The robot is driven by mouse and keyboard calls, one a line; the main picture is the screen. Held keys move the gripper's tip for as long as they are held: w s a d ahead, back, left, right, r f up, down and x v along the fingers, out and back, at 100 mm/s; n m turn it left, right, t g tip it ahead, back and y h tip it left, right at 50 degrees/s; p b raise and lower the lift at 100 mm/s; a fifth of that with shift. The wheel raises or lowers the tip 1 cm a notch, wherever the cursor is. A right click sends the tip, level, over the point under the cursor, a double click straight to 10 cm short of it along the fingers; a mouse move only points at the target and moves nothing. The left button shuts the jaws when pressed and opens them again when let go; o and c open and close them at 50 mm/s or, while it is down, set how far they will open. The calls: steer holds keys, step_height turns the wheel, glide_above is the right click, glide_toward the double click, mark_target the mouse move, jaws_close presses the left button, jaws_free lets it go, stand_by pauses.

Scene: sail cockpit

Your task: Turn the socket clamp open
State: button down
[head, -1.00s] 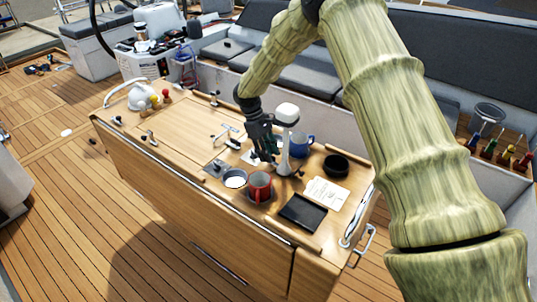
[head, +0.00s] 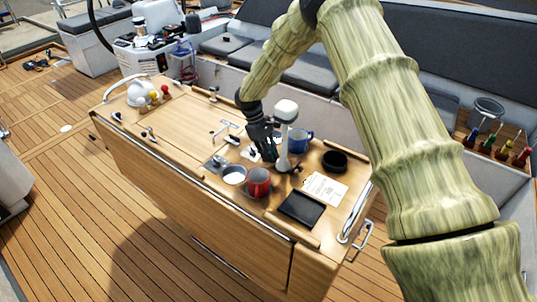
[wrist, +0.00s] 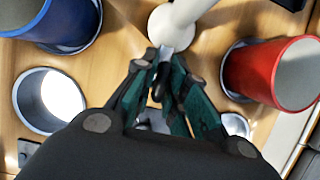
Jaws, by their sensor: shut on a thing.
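A white post (head: 284,150) with a rounded top stands on the wooden table; its lower end also shows in the wrist view (wrist: 176,22). My gripper (head: 270,157) is low beside the post's left side. In the wrist view its fingertips (wrist: 164,58) are closed together at the foot of the post, on a small metallic piece (wrist: 165,51) that seems to be the socket clamp. The fingers hide most of the clamp, so I cannot tell how far it is turned.
A red mug (head: 258,182) and a white-lined cup (head: 234,175) stand in front of the post. A blue mug (head: 301,141) is behind it. A black bowl (head: 335,161), a paper card (head: 325,188) and a black tray (head: 301,208) lie to the right. The table's left part is mostly clear.

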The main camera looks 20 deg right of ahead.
steer(key=n+t+b, duration=0.1)
steer(key=n, duration=0.1)
steer(key=n+h+b, duration=0.1)
steer(key=n, duration=0.2)
steer(key=shift+s+a+f+n+t+b, duration=0.1)
steer(key=shift+n+t+b, duration=0.2)
steer(key=shift+t, duration=0.1)
steer(key=n+t, duration=0.1)
steer(key=n, duration=0.1)
steer(key=n+t, duration=0.1)
steer(key=n, duration=0.2)
steer(key=shift+s+h+b, duration=0.1)
steer(key=shift+h+b, duration=0.3)
steer(key=n+t, duration=0.1)
steer(key=n, duration=0.2)
steer(key=shift+n, duration=0.4)
steer(key=shift+s+n+t+y, duration=0.1)
steer(key=shift+n+t+y, duration=0.5)
steer(key=shift+n, duration=1.2)
steer(key=c, duration=1.5)
jaws_free()
